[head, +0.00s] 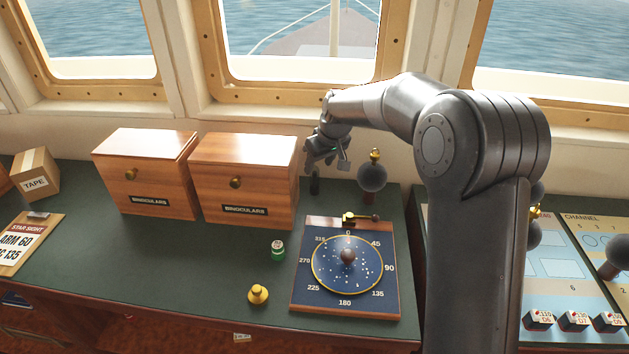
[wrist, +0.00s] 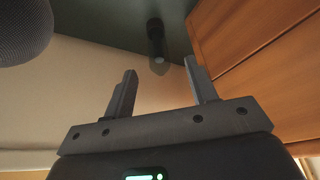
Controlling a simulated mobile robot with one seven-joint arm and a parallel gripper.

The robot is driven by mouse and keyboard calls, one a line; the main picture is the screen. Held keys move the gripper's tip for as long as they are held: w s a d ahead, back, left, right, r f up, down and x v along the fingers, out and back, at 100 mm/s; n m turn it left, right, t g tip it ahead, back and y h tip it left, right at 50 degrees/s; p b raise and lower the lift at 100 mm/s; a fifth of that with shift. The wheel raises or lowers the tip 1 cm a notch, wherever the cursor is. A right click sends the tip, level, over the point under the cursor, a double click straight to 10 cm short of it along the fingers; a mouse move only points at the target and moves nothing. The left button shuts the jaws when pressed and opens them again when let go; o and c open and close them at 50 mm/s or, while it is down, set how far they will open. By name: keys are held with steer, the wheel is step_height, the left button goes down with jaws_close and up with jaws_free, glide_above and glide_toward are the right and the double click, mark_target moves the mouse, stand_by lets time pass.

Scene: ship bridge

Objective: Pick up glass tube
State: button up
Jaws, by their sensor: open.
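A small dark, cylinder-like thing (wrist: 155,38) with a pale, glassy end stands at the back of the green counter in the wrist view; it looks like the glass tube. In the head view it shows as a small dark upright shape (head: 315,184) beside the right binoculars box. My gripper (head: 327,167) is just above it in the head view. In the wrist view, my gripper (wrist: 161,72) is open and empty, its two fingers apart, with the tube beyond the fingertips and roughly between them. Its full length is hard to make out.
The right wooden binoculars box (head: 243,180) stands close on the tube's left; its side also shows in the wrist view (wrist: 260,60). A dark grey ball with a brass top (head: 372,177) stands on the right. The blue star chart board (head: 345,300) lies in front.

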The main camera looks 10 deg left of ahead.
mark_target(317, 170)
steer(key=x, duration=0.6)
steer(key=shift+w+d, duration=0.1)
steer(key=shift+r, duration=0.1)
steer(key=shift+c, duration=0.2)
steer(key=c, duration=1)
